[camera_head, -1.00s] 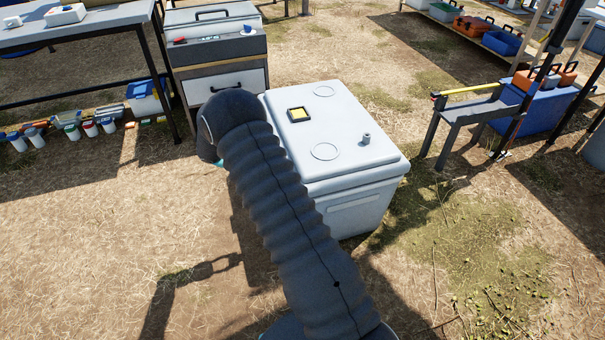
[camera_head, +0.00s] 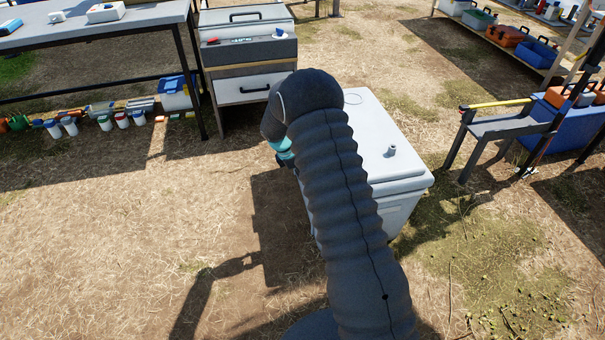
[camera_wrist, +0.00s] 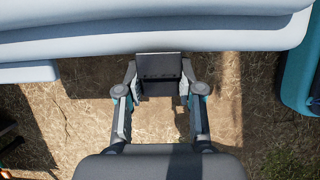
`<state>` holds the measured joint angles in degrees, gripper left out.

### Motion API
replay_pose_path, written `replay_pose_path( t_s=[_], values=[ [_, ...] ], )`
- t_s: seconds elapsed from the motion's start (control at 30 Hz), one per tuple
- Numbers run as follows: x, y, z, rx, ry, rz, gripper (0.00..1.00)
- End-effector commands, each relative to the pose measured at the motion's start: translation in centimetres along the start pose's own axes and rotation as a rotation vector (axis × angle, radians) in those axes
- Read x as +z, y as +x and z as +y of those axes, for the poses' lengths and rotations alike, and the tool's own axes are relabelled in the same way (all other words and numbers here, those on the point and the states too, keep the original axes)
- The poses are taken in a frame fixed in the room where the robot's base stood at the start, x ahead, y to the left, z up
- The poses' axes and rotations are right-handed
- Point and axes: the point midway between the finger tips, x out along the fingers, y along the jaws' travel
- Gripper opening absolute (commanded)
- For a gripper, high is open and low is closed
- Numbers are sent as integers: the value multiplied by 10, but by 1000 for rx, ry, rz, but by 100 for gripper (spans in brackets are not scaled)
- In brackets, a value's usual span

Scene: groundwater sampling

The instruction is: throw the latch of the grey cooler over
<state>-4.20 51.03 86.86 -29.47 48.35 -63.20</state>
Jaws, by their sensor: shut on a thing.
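The grey cooler (camera_head: 385,160) is a pale box with a flat lid, largely hidden behind my arm in the head view. Its pale lid edge (camera_wrist: 150,38) crosses the top of the wrist view. A dark grey flat piece, seemingly the latch (camera_wrist: 158,66), stands out just below that edge. My gripper (camera_wrist: 160,90) has one finger on each side of this piece and is shut on it. In the head view the gripper's fingers and the latch are hidden by my arm.
A grey cabinet (camera_head: 247,60) stands behind the cooler. A table (camera_head: 150,14) is at the back left, with white jars (camera_head: 70,126) on the ground below. A small grey bench (camera_head: 500,125) and a blue box (camera_head: 558,122) are at the right. Dry ground at front left is clear.

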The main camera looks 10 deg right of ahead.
Motion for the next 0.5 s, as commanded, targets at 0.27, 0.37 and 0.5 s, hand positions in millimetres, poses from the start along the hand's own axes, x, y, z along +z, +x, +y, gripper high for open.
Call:
replay_pose_path(
  t_s=[0.27,0.37,0.5],
  values=[
    [0,1,0,2,0,1,39],
    [0,1,0,1,1,0,62],
    [0,1,0,0,2,0,62]
  ],
)
